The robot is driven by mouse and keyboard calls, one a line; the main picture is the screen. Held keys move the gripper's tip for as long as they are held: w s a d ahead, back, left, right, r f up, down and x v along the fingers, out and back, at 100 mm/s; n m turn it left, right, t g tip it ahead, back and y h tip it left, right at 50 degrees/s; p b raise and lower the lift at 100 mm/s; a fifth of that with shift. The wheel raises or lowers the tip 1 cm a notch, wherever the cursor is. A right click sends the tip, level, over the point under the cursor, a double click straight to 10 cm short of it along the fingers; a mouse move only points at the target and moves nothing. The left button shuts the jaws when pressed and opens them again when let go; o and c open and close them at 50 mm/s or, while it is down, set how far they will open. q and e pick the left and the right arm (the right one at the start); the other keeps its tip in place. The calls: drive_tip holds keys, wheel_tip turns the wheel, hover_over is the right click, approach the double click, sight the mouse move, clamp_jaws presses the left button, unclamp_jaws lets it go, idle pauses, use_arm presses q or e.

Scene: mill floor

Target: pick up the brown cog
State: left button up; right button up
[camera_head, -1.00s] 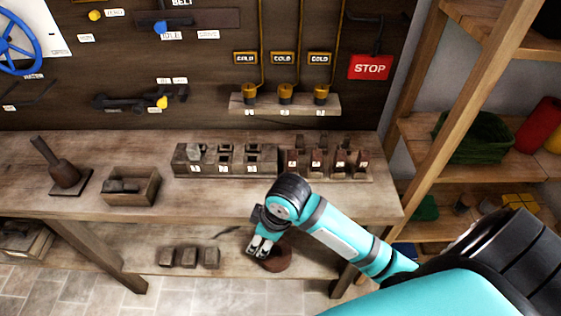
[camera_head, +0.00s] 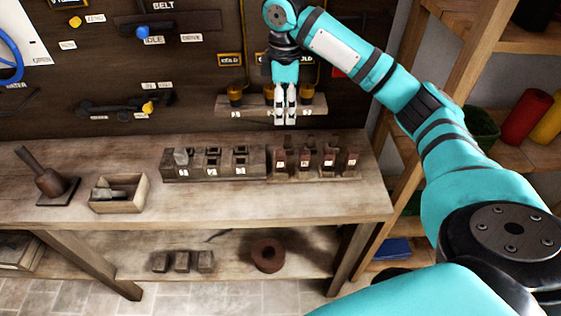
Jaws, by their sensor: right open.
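A round brown piece with a dark hole in its middle, which looks like the brown cog (camera_head: 268,255), lies on the lower shelf under the workbench, right of several small dark blocks. No teeth can be made out on it. My right gripper (camera_head: 285,121) is open and points down, with nothing visible between its fingers. It is high above the back of the bench, in front of the wall board and far above the brown piece. My left gripper is not in view.
On the bench (camera_head: 220,205) stand a dark slotted block (camera_head: 172,170), upright pieces at its right, a wooden box (camera_head: 123,206) and a dark stand with a handle (camera_head: 52,181). The bench top overhangs the lower shelf (camera_head: 225,259). A wooden rack (camera_head: 441,95) stands at the right.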

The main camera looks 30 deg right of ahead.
sight(284, 153)
wheel_tip(284, 153, down, 12)
drive_tip(key=shift+r+p, duration=0.1)
drive_tip(key=shift+p, duration=0.75)
drive_tip(key=f, duration=0.1)
drive_tip(key=f+p, duration=0.1)
drive_tip(key=f, duration=0.2)
drive_tip(key=shift+s+a+f+p, duration=0.2)
drive_tip(key=shift+s+f+p, duration=0.1)
drive_tip(key=shift+f, duration=0.4)
clamp_jaws()
